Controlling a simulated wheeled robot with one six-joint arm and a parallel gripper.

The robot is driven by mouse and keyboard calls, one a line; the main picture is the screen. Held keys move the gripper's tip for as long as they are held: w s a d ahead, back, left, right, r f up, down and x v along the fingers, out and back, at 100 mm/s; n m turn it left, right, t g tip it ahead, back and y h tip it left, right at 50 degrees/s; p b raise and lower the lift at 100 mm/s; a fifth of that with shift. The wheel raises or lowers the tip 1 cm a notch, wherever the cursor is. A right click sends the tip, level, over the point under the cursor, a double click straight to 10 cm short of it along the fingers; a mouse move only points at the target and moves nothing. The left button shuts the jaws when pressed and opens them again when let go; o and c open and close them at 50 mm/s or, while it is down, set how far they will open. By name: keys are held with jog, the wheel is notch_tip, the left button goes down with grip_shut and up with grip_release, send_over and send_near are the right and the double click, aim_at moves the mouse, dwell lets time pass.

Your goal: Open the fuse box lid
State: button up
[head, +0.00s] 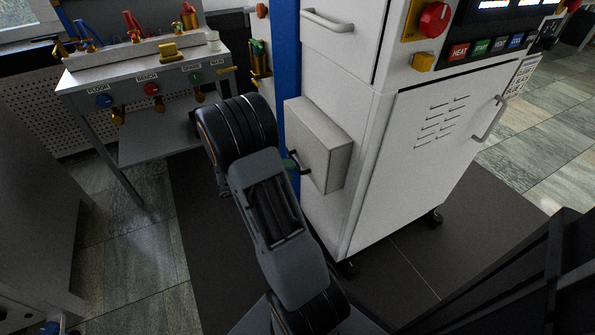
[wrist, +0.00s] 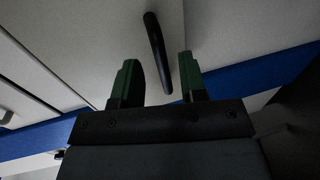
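The fuse box (head: 322,140) is a pale box on the side of the white cabinet, and its lid looks closed. The lid's black bar handle (head: 302,165) is partly hidden by my gripper (head: 290,164) in the head view. In the wrist view the handle (wrist: 155,45) runs lengthwise against the pale lid (wrist: 100,35). My gripper (wrist: 158,66) is open, with its green fingers on either side of the handle's lower end in the picture. No finger visibly touches the handle. I cannot tell how deep it sits between them.
The white cabinet (head: 420,160) has a lower door and a panel with a red knob (head: 434,18) above. A blue post (head: 287,70) stands close behind my gripper. A bench with coloured valves (head: 150,70) is at the left. Dark mat (head: 440,245) lies around the cabinet's base.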

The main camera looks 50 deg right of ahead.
jog(key=shift+b+x, duration=0.3)
jog(key=shift+x, duration=1.6)
jog(key=shift+c, duration=0.4)
grip_shut()
